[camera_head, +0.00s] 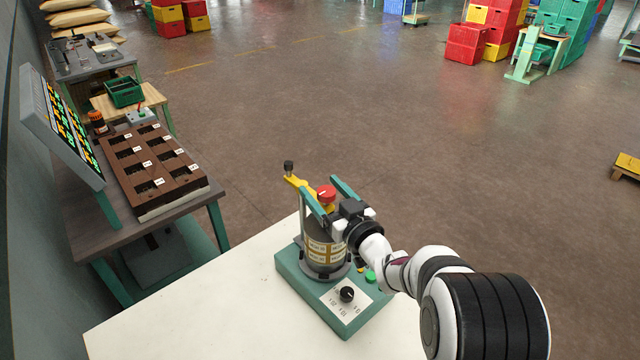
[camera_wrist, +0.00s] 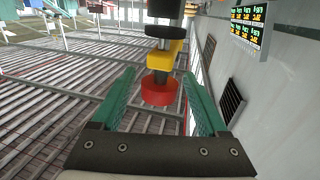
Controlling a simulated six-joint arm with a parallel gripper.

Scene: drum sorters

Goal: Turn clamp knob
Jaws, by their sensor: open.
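A red round knob (camera_head: 326,192) sits on a yellow clamp arm (camera_head: 300,184) above a dark drum (camera_head: 318,232) with tan labels. The arm's far end carries a black post (camera_head: 288,167). My gripper (camera_head: 318,184) has its two teal fingers spread, one on each side of the red knob. In the wrist view, the red knob (camera_wrist: 160,92) lies between the fingers (camera_wrist: 158,76) with a gap on both sides, nearer the right finger. The yellow arm (camera_wrist: 166,58) and black parts show beyond it. Nothing is gripped.
The drum stands on a teal base (camera_head: 345,325) with a black dial (camera_head: 347,294) and a green button (camera_head: 370,277), on a white table (camera_head: 190,305). A brown compartment tray (camera_head: 158,165) and a display panel (camera_head: 62,120) are at left. The table's left part is clear.

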